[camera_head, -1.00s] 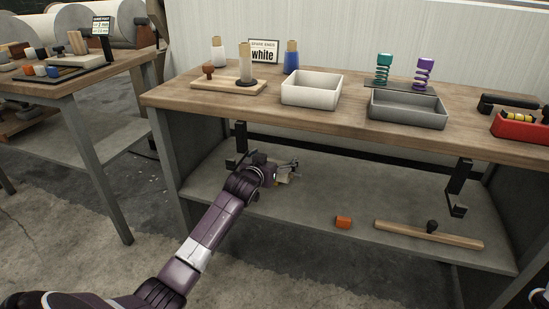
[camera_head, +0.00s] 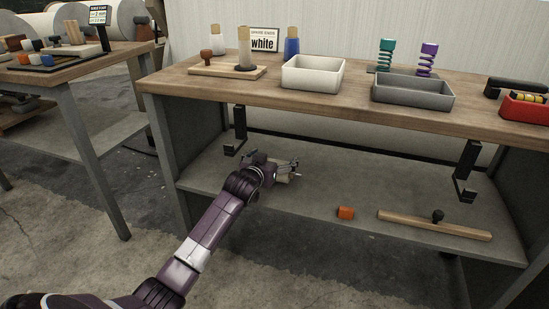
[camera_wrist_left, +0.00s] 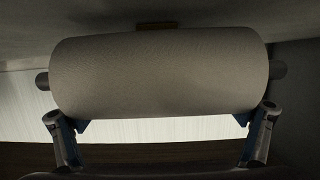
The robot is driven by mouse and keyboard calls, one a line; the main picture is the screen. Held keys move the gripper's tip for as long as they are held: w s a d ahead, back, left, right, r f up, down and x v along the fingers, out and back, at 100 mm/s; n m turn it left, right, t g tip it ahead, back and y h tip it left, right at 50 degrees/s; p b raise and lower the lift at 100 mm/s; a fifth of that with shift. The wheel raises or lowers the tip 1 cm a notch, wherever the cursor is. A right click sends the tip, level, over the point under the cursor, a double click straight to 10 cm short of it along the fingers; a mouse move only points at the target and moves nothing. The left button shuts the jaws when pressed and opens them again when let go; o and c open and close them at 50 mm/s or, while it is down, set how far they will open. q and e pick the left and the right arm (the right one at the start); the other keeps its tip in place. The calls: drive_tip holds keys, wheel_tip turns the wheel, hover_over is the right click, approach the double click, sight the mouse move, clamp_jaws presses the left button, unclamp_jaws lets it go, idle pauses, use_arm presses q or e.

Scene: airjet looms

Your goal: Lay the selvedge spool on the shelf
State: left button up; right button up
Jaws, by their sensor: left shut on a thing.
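My left gripper (camera_head: 290,171) is under the bench top, over the left part of the lower shelf (camera_head: 320,190). It is shut on the selvedge spool, a pale grey-beige cylinder (camera_wrist_left: 158,72) with narrower core ends showing at both sides in the left wrist view. The gripper's fingers (camera_wrist_left: 163,138) stand at the left and right ends of the spool. In the head view the spool is mostly hidden by the gripper. I cannot tell whether the spool touches the shelf. My right gripper is not in view.
An orange block (camera_head: 346,213) and a wooden bar with a dark knob (camera_head: 430,225) lie on the lower shelf to the right. Black brackets (camera_head: 239,130) hang under the bench top (camera_head: 215,95). The shelf between gripper and orange block looks clear.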

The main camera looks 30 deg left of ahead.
use_arm(q)
drive_tip(key=shift+f, duration=0.55)
drive_tip(key=o, duration=1.4)
drive_tip(key=shift+o, duration=0.2)
drive_tip(key=shift+s, duration=0.1)
drive_tip(key=v, duration=1.1)
drive_tip(key=shift+s+d+r, duration=0.1)
drive_tip(key=shift+s, duration=0.3)
drive_tip(key=shift+d, duration=0.1)
